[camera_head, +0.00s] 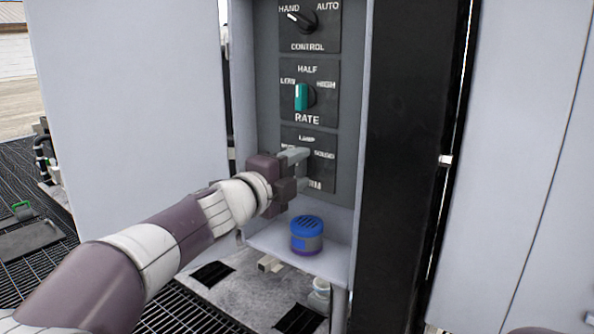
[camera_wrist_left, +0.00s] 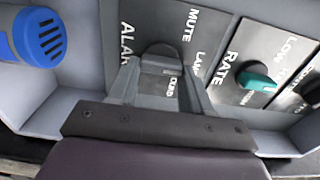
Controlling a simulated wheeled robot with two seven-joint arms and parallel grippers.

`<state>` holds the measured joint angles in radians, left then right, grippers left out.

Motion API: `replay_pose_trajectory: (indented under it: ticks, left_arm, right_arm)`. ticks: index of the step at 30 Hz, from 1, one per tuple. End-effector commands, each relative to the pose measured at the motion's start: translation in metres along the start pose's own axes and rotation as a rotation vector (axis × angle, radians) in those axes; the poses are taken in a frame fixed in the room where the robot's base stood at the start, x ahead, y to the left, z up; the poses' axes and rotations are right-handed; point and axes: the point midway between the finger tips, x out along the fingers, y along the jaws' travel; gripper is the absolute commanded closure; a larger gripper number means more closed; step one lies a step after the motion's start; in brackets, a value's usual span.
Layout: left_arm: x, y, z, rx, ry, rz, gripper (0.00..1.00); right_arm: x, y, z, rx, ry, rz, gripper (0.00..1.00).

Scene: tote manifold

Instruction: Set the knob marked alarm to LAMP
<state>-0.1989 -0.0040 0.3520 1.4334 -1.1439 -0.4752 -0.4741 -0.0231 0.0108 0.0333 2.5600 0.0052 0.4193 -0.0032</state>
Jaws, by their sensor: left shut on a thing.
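The alarm knob (camera_wrist_left: 162,52) is a dark knob on the lowest plate (camera_head: 322,172) of the panel. The wrist view shows the words MUTE, LAMP and part of ALARM on this plate. In the head view LAMP is at the top and SOUND at the right. My left gripper (camera_head: 300,165) is at this plate and hides the knob in the head view. In the left wrist view its two fingers (camera_wrist_left: 160,72) are shut on the knob from both sides. Which label the knob points to is hard to tell. My right gripper is not in view.
Above is the RATE plate with a teal knob (camera_head: 302,97), and higher the CONTROL plate with a black knob (camera_head: 301,21). A blue-topped round device (camera_head: 307,234) stands on the shelf (camera_head: 266,238) just below my gripper. An open grey door (camera_head: 130,90) is at the left.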

Motion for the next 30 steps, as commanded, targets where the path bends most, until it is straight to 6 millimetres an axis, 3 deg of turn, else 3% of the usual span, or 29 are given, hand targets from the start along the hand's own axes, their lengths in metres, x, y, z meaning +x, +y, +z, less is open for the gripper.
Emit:
replay_pose_trajectory:
  ticks: [3, 4, 6, 17, 30]
  left_arm:
    - [0.0, 0.002, 0.001, -0.002, -0.002, 0.004, 0.82]
    - [0.0, 0.002, 0.001, -0.002, -0.002, 0.004, 0.41]
    - [0.0, 0.002, 0.001, -0.002, -0.002, 0.003, 0.26]
    - [-0.008, 0.001, 0.001, 0.0, -0.002, -0.001, 0.26]
    - [-0.111, 0.003, 0.002, 0.0, -0.005, 0.0, 0.26]
  right_arm:
    - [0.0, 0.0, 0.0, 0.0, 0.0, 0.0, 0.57]
    - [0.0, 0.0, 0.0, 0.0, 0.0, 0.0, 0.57]
    - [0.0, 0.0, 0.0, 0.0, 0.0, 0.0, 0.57]
    - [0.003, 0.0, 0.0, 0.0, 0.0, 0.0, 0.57]
    - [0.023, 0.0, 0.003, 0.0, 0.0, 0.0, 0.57]
